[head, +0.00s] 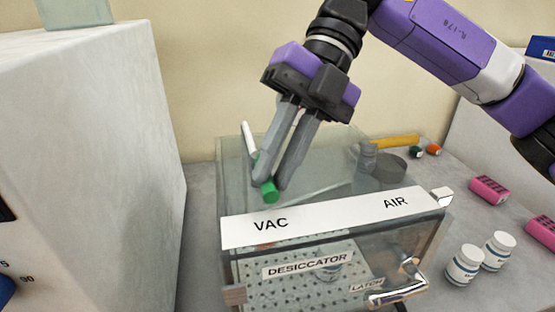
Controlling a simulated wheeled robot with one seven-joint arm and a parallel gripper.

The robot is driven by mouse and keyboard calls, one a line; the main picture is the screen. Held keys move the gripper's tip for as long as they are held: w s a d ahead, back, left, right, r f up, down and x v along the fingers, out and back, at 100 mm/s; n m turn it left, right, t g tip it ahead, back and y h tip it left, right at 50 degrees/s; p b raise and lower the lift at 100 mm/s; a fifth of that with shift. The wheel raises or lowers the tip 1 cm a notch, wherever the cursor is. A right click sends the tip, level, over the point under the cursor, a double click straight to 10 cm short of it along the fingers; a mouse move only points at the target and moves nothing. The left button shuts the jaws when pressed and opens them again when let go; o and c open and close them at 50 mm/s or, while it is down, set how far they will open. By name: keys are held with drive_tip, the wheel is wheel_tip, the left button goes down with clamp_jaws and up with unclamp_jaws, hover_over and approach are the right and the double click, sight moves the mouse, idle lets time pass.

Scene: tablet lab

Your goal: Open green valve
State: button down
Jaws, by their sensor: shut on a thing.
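The green valve (269,190) stands on top of the clear desiccator box (240,265), on its left side behind the VAC label (271,225). My gripper (269,180) points down at the valve with its two grey fingers on either side of it. The gripper is shut on the green valve. The fingers hide part of the valve. A white stick-like part (249,139) rises behind the left finger; I cannot tell whether it belongs to the valve.
A large pale cabinet (100,170) stands close on the left. Right of the box are white bottles (464,265) and pink blocks (490,190). The box has a metal latch handle (398,290) at its front right. A grey round piece (390,168) shows at its back right.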

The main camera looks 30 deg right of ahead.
drive_tip(key=c, duration=1.4)
unclamp_jaws()
drive_tip(key=shift+v, duration=3.95)
drive_tip(key=shift+r, duration=0.1)
